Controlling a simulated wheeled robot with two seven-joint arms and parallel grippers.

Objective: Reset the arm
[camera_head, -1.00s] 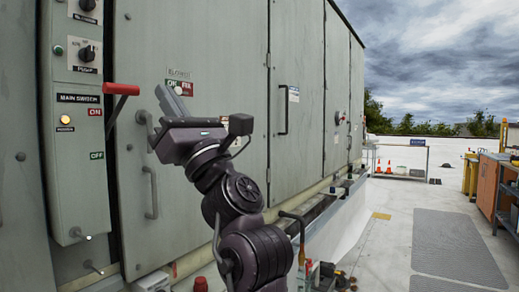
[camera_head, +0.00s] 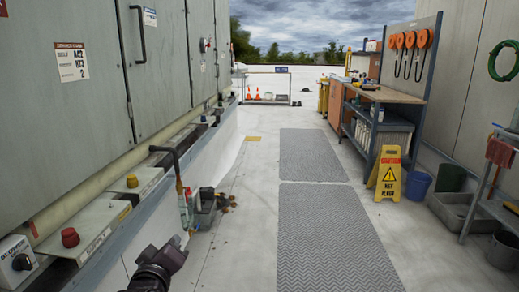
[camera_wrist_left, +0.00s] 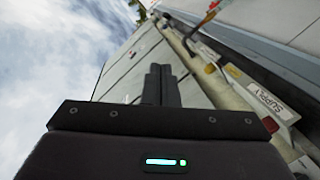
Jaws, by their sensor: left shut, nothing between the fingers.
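My left gripper (camera_wrist_left: 161,85) shows in the left wrist view with its two dark fingers side by side and touching, with nothing between them. Behind the fingers are the grey cabinet wall and sky. In the head view only a dark part of my left arm (camera_head: 155,270) shows, at the bottom edge left of centre. It is beside the low white wall, and the fingers cannot be made out there. My right gripper is in neither view.
Grey cabinets (camera_head: 160,70) with a pipe and ledge (camera_head: 110,215) run along the left. Grey floor mats (camera_head: 330,235) lie on the open walkway. A yellow wet-floor sign (camera_head: 389,177), a blue bucket (camera_head: 418,184) and a workbench (camera_head: 385,95) stand on the right.

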